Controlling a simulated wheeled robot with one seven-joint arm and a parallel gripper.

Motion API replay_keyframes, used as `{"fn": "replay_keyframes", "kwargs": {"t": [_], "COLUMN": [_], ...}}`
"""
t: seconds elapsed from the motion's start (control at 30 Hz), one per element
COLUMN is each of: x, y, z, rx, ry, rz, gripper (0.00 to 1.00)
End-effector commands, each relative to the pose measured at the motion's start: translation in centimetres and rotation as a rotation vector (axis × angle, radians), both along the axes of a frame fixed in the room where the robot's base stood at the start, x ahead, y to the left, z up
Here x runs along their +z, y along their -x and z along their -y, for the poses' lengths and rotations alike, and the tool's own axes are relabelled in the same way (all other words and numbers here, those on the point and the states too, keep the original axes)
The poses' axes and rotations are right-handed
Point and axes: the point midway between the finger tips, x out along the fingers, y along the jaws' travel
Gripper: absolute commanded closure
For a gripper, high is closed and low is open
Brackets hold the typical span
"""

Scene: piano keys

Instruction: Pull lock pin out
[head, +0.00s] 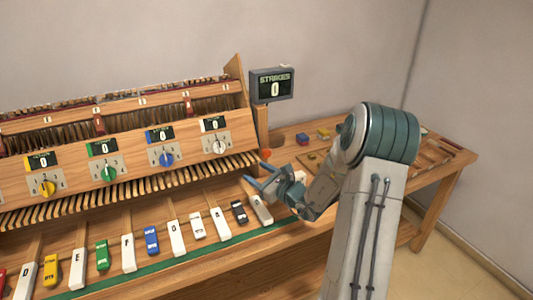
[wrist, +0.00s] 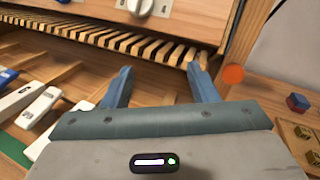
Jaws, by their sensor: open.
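An orange round knob (head: 266,154) sits at the right end of the key row by the wooden post; it looks like the lock pin's head. It also shows in the wrist view (wrist: 233,75), just right of the right fingertip. Its shaft cannot be made out. My gripper (head: 258,172) is open and empty, its blue fingers pointing at the right end of the wooden key row. In the wrist view my gripper (wrist: 160,68) has both fingers apart below the row of wooden key ends (wrist: 140,45), with the knob outside them.
The piano bench (head: 230,100) fills the left, with coloured dials and labelled keys (head: 178,238) in front. A strikes display (head: 272,84) reading 0 stands above the knob. A side table (head: 455,153) at the right holds small blocks (head: 302,138) and a tray.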

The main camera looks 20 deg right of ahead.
Motion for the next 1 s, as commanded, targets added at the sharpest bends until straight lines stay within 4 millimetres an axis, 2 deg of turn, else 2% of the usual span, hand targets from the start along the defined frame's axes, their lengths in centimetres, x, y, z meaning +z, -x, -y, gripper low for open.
{"fn": "replay_keyframes", "kwargs": {"t": [0.03, 0.1, 0.2, 0.3, 0.47, 1.0], "x": [-1.0, -1.9, -3.0, -3.6, -3.6, -3.6], "y": [-0.4, -0.7, -0.8, -0.9, -2.2, -12.0], "z": [2.4, 5.1, 7.9, 9.1, 9.5, 9.1], "rx": [-0.082, -0.180, -0.277, -0.326, -0.339, -0.338], "ry": [-0.059, -0.124, -0.186, -0.217, -0.225, -0.224], "rz": [-0.005, -0.006, -0.008, -0.007, -0.006, -0.006], "gripper": [0.46, 0.46, 0.46, 0.46, 0.46, 0.46]}}
